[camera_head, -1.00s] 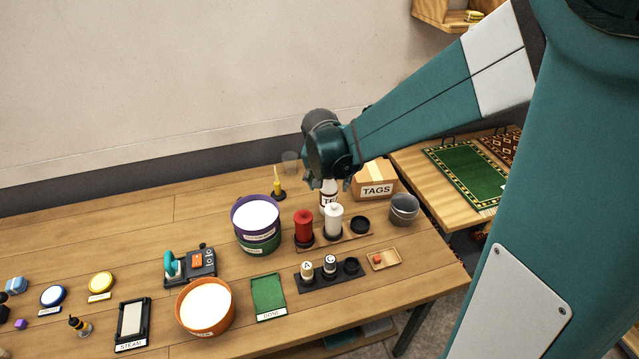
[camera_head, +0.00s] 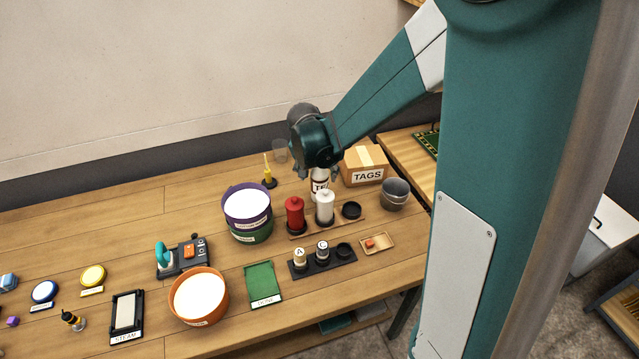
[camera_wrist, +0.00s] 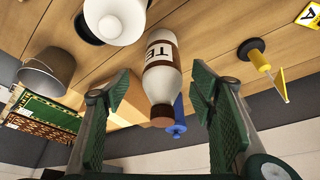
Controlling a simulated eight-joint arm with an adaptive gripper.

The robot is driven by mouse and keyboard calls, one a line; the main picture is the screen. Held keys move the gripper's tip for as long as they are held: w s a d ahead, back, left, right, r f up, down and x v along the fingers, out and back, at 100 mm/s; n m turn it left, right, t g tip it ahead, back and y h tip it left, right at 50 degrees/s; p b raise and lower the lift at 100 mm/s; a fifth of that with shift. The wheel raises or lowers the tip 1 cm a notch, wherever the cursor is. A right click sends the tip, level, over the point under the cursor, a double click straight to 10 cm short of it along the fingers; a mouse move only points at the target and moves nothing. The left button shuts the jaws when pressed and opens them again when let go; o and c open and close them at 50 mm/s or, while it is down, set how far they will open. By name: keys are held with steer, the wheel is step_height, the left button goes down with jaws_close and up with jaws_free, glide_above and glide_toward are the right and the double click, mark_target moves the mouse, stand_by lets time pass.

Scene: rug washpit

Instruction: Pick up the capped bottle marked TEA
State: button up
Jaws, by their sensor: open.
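The white bottle marked TE, the rest of its label turned out of sight (camera_wrist: 163,78), has a brown cap and a brown band. In the wrist view it lies between my open fingers, its cap end toward the gripper, with gaps on both sides. In the head view the bottle (camera_head: 320,187) stands upright behind the white spool, its top hidden by my gripper. My gripper (camera_head: 318,172) is open and empty, right above and around the bottle's top; its two green-padded fingers also show in the wrist view (camera_wrist: 158,115).
A TAGS box (camera_head: 366,170) stands close right of the bottle. A grey bucket (camera_head: 395,195) is to the right.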

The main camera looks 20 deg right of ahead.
mark_target(320, 181)
steer(key=shift+x, duration=0.9)
steer(key=shift+f, duration=0.15)
steer(key=shift+a+b+x, duration=0.2)
steer(key=shift+b+x, duration=0.3)
steer(key=shift+x, duration=2)
steer(key=c, duration=1.3)
steer(key=shift+r+p, duration=0.7)
steer(key=shift+r, duration=4.35)
